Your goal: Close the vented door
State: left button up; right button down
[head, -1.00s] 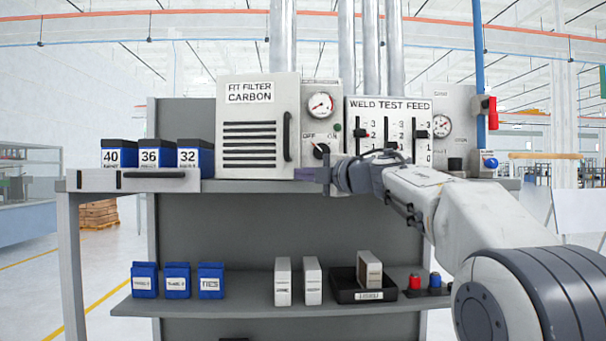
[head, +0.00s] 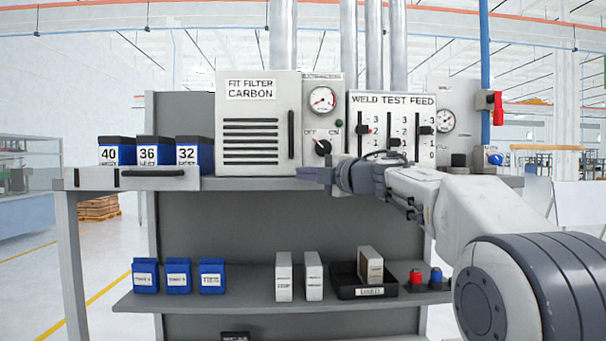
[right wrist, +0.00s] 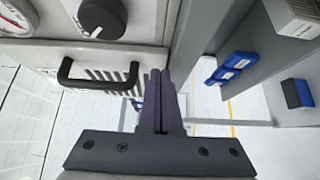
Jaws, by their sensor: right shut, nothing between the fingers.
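The vented door (head: 262,105) is the pale panel labelled FIT FILTER CARBON, with dark slots and a black upright handle (head: 291,135) near its right edge. In the head view it faces me and looks flush or nearly flush with the cabinet; a small remaining gap cannot be ruled out. Its handle (right wrist: 98,72) and slots also show in the right wrist view. My right gripper (head: 312,175) is shut and empty, just below and in front of the door's lower right corner. Its dark fingers (right wrist: 158,85) are together, apart from the handle. My left gripper is not in view.
A gauge and OFF/ON knob (head: 321,147) stand right of the door, then the WELD TEST FEED panel (head: 391,103). Blue boxes (head: 155,152) stand left of it. The lower shelf (head: 250,303) holds blue packs, pale filters and a black tray (head: 345,290).

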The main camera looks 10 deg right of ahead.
jog(key=b+v, duration=0.4)
jog(key=v, duration=0.8)
jog(key=w+a+f+m+t+h+b, duration=0.2)
jog(key=a+f+m+h, duration=0.1)
jog(key=a+f+m, duration=0.4)
jog(key=s+a+f+m+g+h+b, duration=0.1)
jog(key=s+a+f+m+g, duration=0.15)
jog(key=f, duration=0.55)
jog(key=s+a+f+m+g+h, duration=0.1)
jog(key=s+f+m, duration=0.15)
jog(key=f, duration=0.45)
jog(key=s+a+f+m+g+h+b, duration=0.1)
jog(key=a+f+m+g+h, duration=0.15)
jog(key=f, duration=0.55)
pick_arm(q)
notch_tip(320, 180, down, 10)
jog(key=b, duration=0.1)
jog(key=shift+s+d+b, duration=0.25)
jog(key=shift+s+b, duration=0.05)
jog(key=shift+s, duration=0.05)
pick_arm(e)
jog(key=s+a+f+m+g, duration=0.1)
jog(key=s+f+g, duration=0.5)
jog(key=s+f, duration=0.5)
jog(key=s+a+f+m+g, duration=0.1)
jog(key=s+f+g, duration=0.4)
jog(key=s+f, duration=0.6)
jog(key=s, duration=0.8)
jog(key=shift+s+f+g, duration=0.15)
jog(key=shift+f+g, duration=0.25)
